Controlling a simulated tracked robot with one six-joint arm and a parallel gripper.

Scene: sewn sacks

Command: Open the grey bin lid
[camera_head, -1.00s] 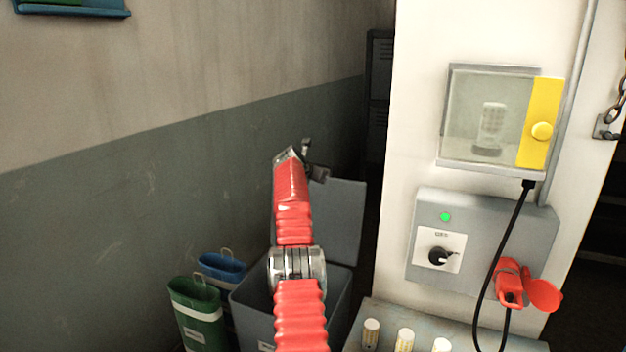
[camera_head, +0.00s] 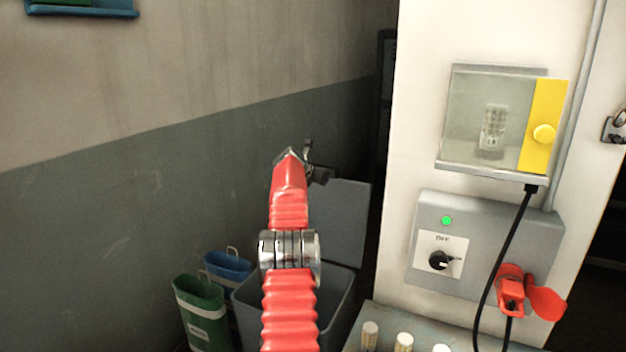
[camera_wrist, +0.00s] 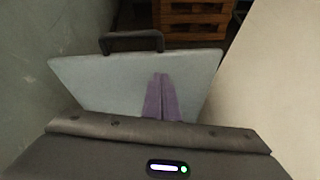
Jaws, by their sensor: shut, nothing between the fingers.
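The grey bin (camera_head: 338,310) stands at the lower middle of the head view, partly hidden behind my red arm. Its grey lid (camera_head: 345,222) stands raised at the back of the bin, and the bin's mouth is open. In the wrist view the lid (camera_wrist: 100,82) fills the middle, with its dark handle (camera_wrist: 132,41) at the far edge. My gripper (camera_head: 318,172) is above the lid in the head view, its fingers mostly hidden by the arm. In the wrist view its purple fingers (camera_wrist: 161,80) are shut together and empty, in front of the lid and apart from the handle.
A green bin (camera_head: 200,310) and a blue bin (camera_head: 228,266) stand left of the grey bin, near the wall. A white pillar carries a grey switch box (camera_head: 480,215) and a yellow-edged glass case (camera_head: 545,125). Wooden crates (camera_wrist: 195,20) show beyond the lid.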

